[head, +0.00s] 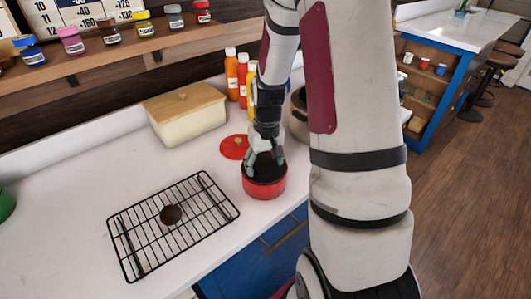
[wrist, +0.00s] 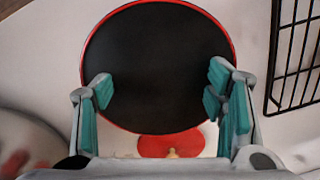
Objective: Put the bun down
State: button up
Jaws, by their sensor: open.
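A dark brown round bun (head: 171,214) sits on the black wire rack (head: 128,251) on the white counter in the head view. The rack's edge also shows at the right of the wrist view (wrist: 271,60). My gripper (head: 263,168) is over a red pot (head: 266,188) with a black inside, to the right of the rack. In the wrist view my gripper (wrist: 160,95) is open, with nothing between its fingers. The pot's red rim (wrist: 88,40) lies below the fingers, and its visible inside looks empty. The bun is not in the wrist view.
A red lid (head: 234,147) lies behind the pot. A cream box with a wooden lid (head: 184,116), sauce bottles (head: 231,74) and a larger pot (head: 299,115), partly hidden by my arm, stand farther back.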

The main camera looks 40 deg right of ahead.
aim_at(266, 168)
notch_tip(266, 168, up, 12)
jog(key=s+a+r+n+t, duration=0.4)
jog(key=s+a+r+t, duration=0.1)
jog(key=s+a+r, duration=0.9)
jog(key=a+b, duration=0.1)
jog(key=a, duration=0.2)
jog(key=shift+r, duration=0.2)
dwell(0.9)
